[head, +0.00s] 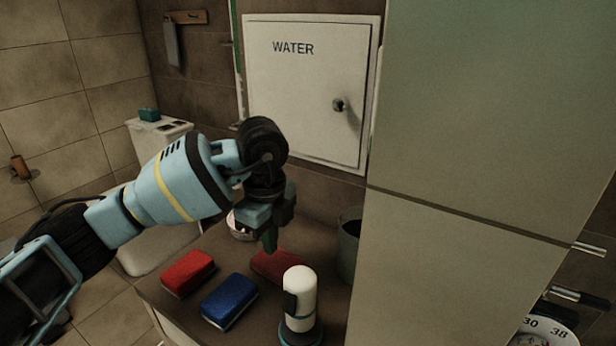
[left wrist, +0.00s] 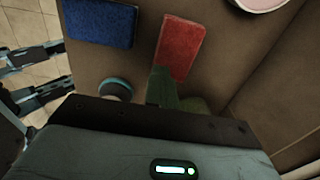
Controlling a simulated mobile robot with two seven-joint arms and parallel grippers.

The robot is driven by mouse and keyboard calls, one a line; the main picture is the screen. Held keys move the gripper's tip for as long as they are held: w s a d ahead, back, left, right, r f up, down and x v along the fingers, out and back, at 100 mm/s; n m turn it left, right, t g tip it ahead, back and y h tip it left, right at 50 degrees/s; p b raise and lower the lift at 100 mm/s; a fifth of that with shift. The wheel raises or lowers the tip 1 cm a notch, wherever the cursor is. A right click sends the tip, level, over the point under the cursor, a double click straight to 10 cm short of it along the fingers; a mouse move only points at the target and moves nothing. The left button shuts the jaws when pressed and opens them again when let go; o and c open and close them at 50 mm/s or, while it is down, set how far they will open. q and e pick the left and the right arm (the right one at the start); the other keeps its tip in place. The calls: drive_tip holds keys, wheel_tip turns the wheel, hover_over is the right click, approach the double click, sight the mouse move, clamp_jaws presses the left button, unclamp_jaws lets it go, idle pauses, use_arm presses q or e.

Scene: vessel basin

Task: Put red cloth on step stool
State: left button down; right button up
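A flat red cloth (head: 278,266) lies on the brown counter, partly behind a white bottle. It also shows in the left wrist view (left wrist: 181,46). My left gripper (head: 270,240) points down just above and beside the cloth, seemingly apart from it. Its greenish fingers (left wrist: 172,88) show near the cloth's lower end in the left wrist view; their gap is unclear. What looks like my right gripper (left wrist: 64,63) shows at the left edge of the left wrist view, with two dark fingers apart and nothing between them. I see no step stool.
A red sponge (head: 188,272) and a blue sponge (head: 229,299) lie left of the cloth. The white bottle (head: 300,295) stands in front of it. A white round container (head: 238,230) and a dark bin (head: 349,245) are behind. A tall cabinet (head: 460,260) blocks the right.

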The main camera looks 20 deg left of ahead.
use_arm(q)
wheel_tip(320, 180, up, 4)
drive_tip(key=shift+f, duration=0.15)
drive_tip(key=c, duration=2.2)
unclamp_jaws()
drive_tip(key=shift+c, duration=2.2)
unclamp_jaws()
wheel_tip(320, 180, up, 7)
drive_tip(key=p, duration=0.2)
hover_over(273, 269)
drive_tip(key=s, duration=0.2)
drive_tip(key=shift+w+d+r, duration=0.2)
drive_tip(key=shift+r, duration=0.6)
